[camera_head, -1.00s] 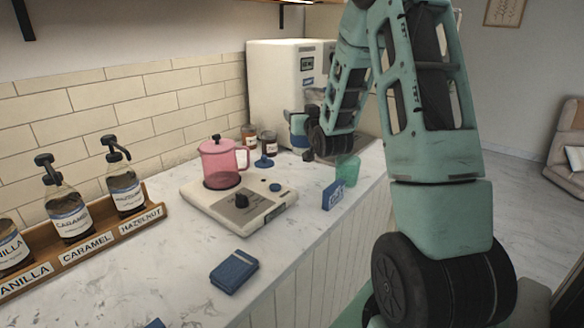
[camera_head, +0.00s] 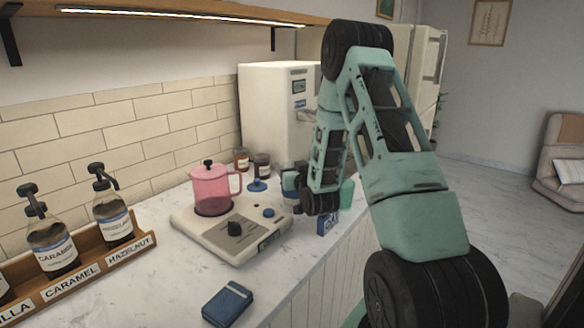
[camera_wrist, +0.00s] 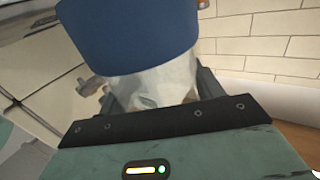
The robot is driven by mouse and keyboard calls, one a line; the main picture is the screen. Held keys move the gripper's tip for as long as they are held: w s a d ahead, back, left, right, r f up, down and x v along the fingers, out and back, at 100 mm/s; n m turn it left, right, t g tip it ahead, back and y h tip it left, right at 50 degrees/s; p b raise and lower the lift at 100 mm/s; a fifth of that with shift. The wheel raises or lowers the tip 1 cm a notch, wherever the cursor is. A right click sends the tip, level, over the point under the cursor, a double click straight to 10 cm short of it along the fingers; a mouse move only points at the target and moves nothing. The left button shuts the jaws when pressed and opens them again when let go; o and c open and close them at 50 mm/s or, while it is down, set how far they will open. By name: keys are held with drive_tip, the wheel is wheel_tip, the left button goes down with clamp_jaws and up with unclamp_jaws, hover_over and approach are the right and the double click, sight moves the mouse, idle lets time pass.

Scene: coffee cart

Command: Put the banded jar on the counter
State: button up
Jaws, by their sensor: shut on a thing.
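My gripper (camera_head: 296,186) is shut on the banded jar (camera_head: 289,182), low over the far part of the counter (camera_head: 155,215), right of the pink pitcher. In the wrist view the jar shows a wide blue band (camera_wrist: 130,35) and a pale, shiny body (camera_wrist: 160,82) between the two fingers (camera_wrist: 152,92). In the head view the gripper and wrist hide much of the jar. I cannot tell whether its base touches the counter.
A pink pitcher (camera_head: 211,190) stands on a white scale-like unit (camera_head: 205,236). A blue knobbed tool (camera_head: 257,185) and two small jars (camera_head: 241,158) (camera_head: 261,166) stand close by. A green cup (camera_head: 347,193) and blue box (camera_head: 327,222) are near the right edge. A white machine (camera_head: 265,110) stands behind.

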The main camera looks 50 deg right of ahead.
drive_tip(key=shift+f, duration=0.1)
drive_tip(key=o, duration=1.8)
drive_tip(key=shift+c, duration=0.2)
drive_tip(key=shift+s, duration=0.1)
drive_tip(key=p+v, duration=0.8)
drive_tip(key=v, duration=0.4)
